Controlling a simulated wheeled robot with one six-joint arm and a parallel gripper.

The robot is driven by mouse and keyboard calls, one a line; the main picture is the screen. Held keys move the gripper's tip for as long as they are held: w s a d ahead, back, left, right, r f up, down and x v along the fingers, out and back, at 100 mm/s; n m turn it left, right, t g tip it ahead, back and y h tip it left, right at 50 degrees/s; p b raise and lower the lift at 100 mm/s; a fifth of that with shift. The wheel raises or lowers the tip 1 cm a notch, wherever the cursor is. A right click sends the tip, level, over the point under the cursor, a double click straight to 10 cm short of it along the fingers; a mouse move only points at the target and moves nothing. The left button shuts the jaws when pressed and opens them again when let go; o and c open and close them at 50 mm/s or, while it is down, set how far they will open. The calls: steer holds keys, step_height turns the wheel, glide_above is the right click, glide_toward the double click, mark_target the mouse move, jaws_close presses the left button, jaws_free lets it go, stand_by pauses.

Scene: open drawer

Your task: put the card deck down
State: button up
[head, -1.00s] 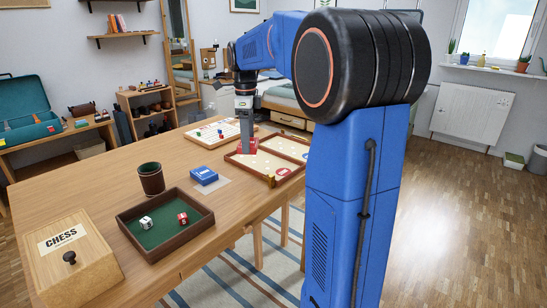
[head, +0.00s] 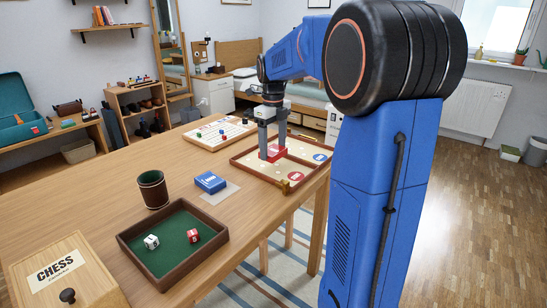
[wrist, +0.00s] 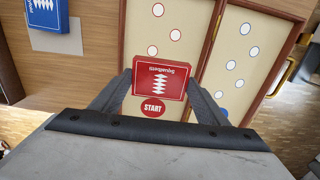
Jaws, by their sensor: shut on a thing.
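A red card deck (wrist: 160,78) with white print is between the fingers of my gripper (wrist: 159,86) in the wrist view. My gripper is shut on its two sides. In the head view my gripper (head: 271,146) points down over the wooden-framed game board (head: 262,176), with the red deck (head: 275,153) low over its left panel. I cannot tell whether the deck touches the board. In the wrist view the deck is beside the red START circle (wrist: 153,108). A blue card deck (head: 210,182) lies on the table, left of the board.
A green-lined dice tray (head: 222,235), a brown dice cup (head: 152,188) and a chess box (head: 95,270) stand on the table (head: 115,195). A second board (head: 205,140) with small pieces lies behind.

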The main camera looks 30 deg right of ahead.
mark_target(273, 150)
steer(key=shift+f, duration=1.95)
steer(key=shift+f, duration=0.1)
steer(key=o, duration=1.1)
steer(key=shift+c, duration=0.2)
